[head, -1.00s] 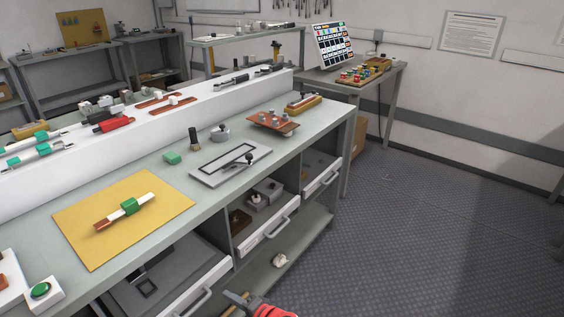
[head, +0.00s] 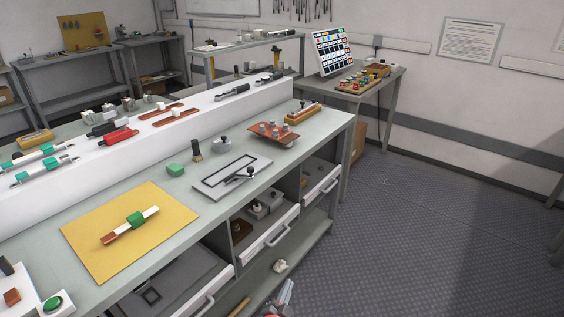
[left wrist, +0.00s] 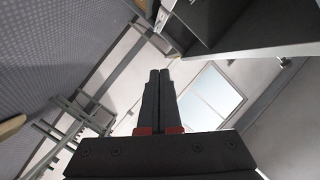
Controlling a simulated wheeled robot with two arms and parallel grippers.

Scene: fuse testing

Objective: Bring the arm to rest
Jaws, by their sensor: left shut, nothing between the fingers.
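My left gripper (head: 286,290) shows only in part at the bottom edge of the head view, in front of the bench and low over the floor. In the left wrist view its two dark fingers (left wrist: 159,78) stand side by side, closed together with nothing between them. Red parts show at the finger bases. The fingers are clear of the bench frame and touch nothing that I can see. My right gripper is in neither view.
The bench (head: 330,128) has open drawers (head: 268,238) along its front. A side table (head: 392,82) with a screen (head: 332,50) stands behind. Floor (head: 430,230) at the right is clear.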

